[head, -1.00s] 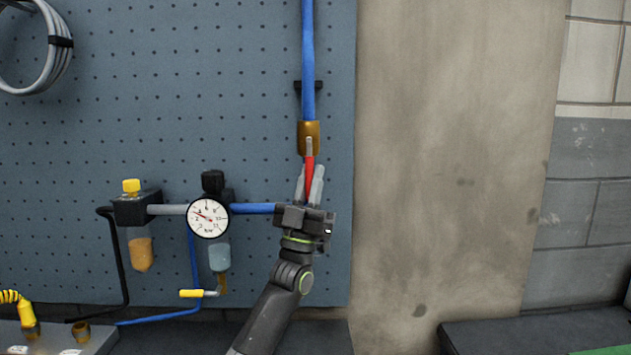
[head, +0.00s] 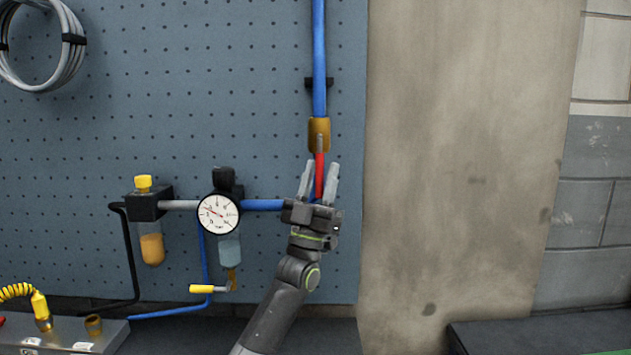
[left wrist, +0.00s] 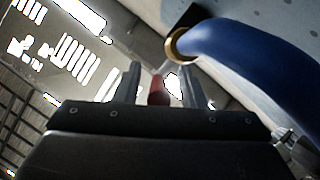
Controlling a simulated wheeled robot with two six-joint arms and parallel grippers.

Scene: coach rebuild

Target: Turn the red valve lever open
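The red valve lever (head: 320,172) hangs roughly vertically below the brass valve body (head: 319,134), in line with the blue vertical pipe (head: 319,60). My left gripper (head: 321,168) points up from below with its two grey fingers spread, one on each side of the lever. In the left wrist view the lever (left wrist: 157,91) stands between the fingers, with a visible gap on both sides. The gripper's body hides the lever's lower end. My right gripper is not in view.
A pressure gauge (head: 218,213) and a filter unit with an amber bowl (head: 151,249) sit left of my gripper on the pegboard (head: 120,100). A yellow-handled small valve (head: 203,289) is below the gauge. A bare concrete pillar (head: 460,150) stands to the right.

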